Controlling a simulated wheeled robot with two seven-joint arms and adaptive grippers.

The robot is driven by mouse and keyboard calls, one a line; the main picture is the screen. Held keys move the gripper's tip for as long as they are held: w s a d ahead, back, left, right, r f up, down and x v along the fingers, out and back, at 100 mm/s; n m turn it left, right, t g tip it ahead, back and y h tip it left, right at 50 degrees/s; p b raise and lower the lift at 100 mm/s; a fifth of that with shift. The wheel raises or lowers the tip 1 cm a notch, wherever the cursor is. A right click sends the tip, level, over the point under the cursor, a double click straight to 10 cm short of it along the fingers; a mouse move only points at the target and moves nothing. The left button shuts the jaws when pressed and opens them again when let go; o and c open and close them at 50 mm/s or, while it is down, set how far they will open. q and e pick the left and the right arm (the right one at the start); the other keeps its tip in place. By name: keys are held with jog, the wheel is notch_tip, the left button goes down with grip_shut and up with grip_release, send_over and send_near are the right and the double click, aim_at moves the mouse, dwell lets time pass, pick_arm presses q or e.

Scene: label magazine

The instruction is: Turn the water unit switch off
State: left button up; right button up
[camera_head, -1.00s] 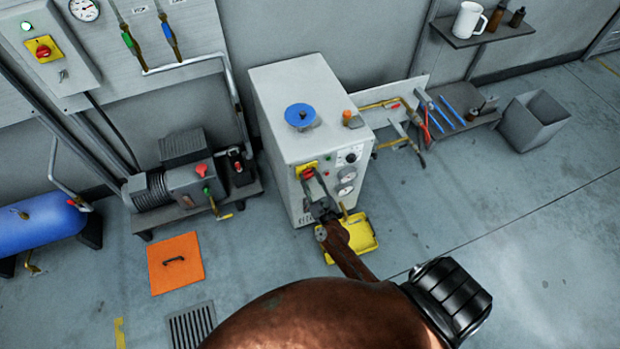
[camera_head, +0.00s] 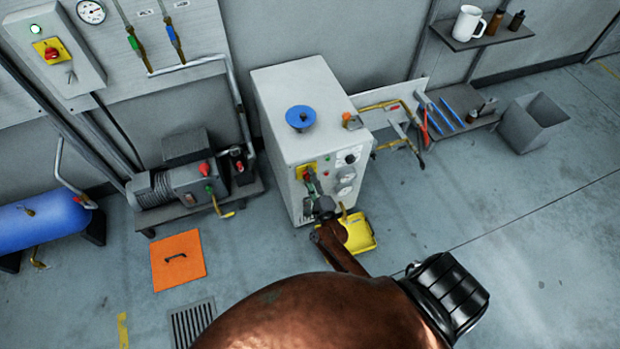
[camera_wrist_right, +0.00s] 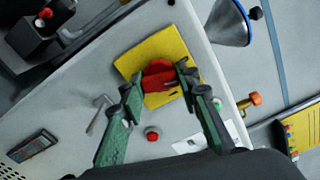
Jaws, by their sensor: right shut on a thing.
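The water unit (camera_head: 283,150) is a pale grey cabinet in the middle of the head view. Its red rotary switch sits on a yellow plate on the front panel. In the right wrist view the red switch (camera_wrist_right: 158,77) lies between the two green fingertips of my right gripper (camera_wrist_right: 160,84), against the yellow plate (camera_wrist_right: 176,50). The gripper is shut on the knob. In the head view the right gripper (camera_head: 313,188) reaches the panel from below and partly covers the switch. My left gripper is in neither view.
A small red button (camera_wrist_right: 152,134) and a metal lever (camera_wrist_right: 98,114) are close to the fingers. A yellow tray (camera_head: 359,236) is on the floor below the unit. A similar red switch (camera_head: 51,53) is on a wall box at upper left. A pump (camera_head: 185,185) stands to the left.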

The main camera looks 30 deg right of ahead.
jog(key=shift+a+n+p, duration=0.1)
jog(key=shift+n+p, duration=0.2)
jog(key=shift+n, duration=1.3)
jog(key=o, duration=1.2)
jog(key=shift+s, duration=0.15)
jog(key=v, duration=1.1)
jog(key=shift+s, duration=0.35)
